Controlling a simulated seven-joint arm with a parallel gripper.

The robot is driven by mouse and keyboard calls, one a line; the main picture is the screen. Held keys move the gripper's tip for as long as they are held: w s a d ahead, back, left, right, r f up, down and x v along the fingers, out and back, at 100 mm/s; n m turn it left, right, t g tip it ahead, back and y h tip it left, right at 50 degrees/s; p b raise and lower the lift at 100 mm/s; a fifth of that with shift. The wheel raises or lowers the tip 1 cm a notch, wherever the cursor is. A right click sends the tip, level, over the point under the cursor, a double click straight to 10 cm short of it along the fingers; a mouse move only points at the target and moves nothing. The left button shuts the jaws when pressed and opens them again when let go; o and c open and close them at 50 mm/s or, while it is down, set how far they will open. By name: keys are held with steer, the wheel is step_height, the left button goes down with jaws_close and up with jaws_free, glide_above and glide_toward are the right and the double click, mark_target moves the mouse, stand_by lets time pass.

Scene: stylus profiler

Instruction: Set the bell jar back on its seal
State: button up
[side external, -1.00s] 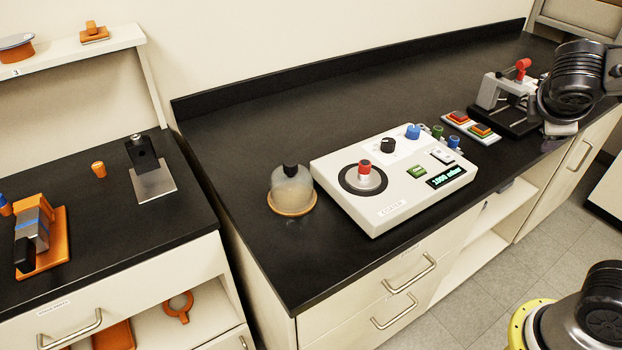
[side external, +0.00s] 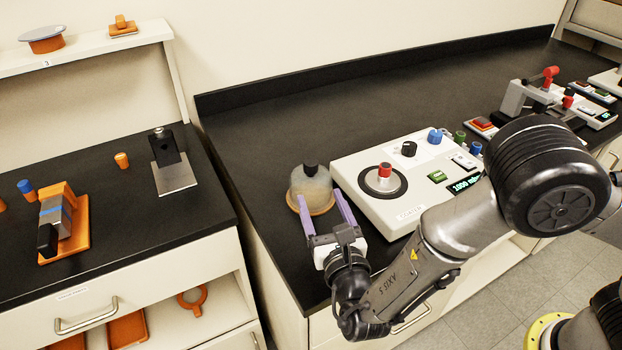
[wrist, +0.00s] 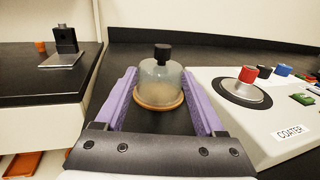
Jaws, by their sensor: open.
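The bell jar (side external: 311,185) is a cloudy clear dome with a black knob. It stands upright on a round orange-brown base (side external: 322,211) on the black bench, left of the coater. My gripper (side external: 323,208) has two purple fingers, open and reaching toward the jar from the front. In the wrist view the jar (wrist: 160,82) shows between and beyond the open fingers (wrist: 162,95), with no visible grip on it. The white coater (side external: 397,221) has a round black-ringed plate (side external: 371,188) with a red-topped knob (side external: 385,170) at its centre.
Left of a gap is another bench with a black block on a metal plate (side external: 176,180) and an orange stand (side external: 75,240). The coater stands close to the right of my gripper. The bench behind the jar (side external: 260,130) is clear.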

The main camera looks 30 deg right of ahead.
mark_target(312, 174)
steer(key=x, duration=0.7)
steer(key=shift+w+d, duration=0.2)
steer(key=shift+w, duration=0.1)
steer(key=shift+x, duration=2.65)
steer(key=shift+d+f, duration=0.1)
steer(key=shift+f, duration=0.05)
steer(key=shift+c, duration=0.2)
jaws_close()
